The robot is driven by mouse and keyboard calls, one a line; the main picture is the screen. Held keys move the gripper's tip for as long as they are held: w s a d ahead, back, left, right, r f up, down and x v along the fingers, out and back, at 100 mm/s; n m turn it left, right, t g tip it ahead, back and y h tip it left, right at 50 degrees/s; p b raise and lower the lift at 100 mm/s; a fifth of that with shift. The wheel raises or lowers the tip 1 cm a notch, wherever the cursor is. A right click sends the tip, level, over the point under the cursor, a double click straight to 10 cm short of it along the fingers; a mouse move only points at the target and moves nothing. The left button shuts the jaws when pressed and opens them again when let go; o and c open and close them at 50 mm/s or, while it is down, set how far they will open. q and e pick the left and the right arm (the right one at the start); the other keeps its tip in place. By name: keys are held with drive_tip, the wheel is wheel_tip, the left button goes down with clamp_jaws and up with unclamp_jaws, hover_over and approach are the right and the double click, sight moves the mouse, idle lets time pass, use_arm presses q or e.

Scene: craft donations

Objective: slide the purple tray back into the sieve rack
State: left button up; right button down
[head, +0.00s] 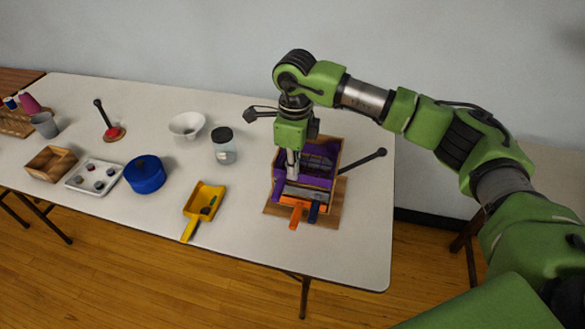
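The sieve rack (337,151) is a wooden box standing on a flat wooden board (328,213) at the right part of the table. Purple surfaces of the tray (279,190) show inside the rack, partly hidden by my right arm. An orange handle (296,216) and a dark blue handle (314,212) stick out at the rack's front. My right gripper (292,174) points straight down over the rack's left-middle part, close to the purple surface. Its fingers are small here, and I cannot tell whether they hold anything. My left gripper is not in view.
A black lever (364,162) sticks out right of the rack. To the left are a dark-lidded jar (224,147), a white bowl (187,124), a yellow scoop (203,204), a blue round container (145,174) and a white tray (76,181). The table's right end is clear.

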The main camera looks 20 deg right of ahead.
drive_tip(key=shift+d+f, duration=0.1)
drive_tip(key=shift+f+b, duration=0.15)
drive_tip(key=shift+b, duration=0.15)
drive_tip(key=c, duration=2.2)
unclamp_jaws()
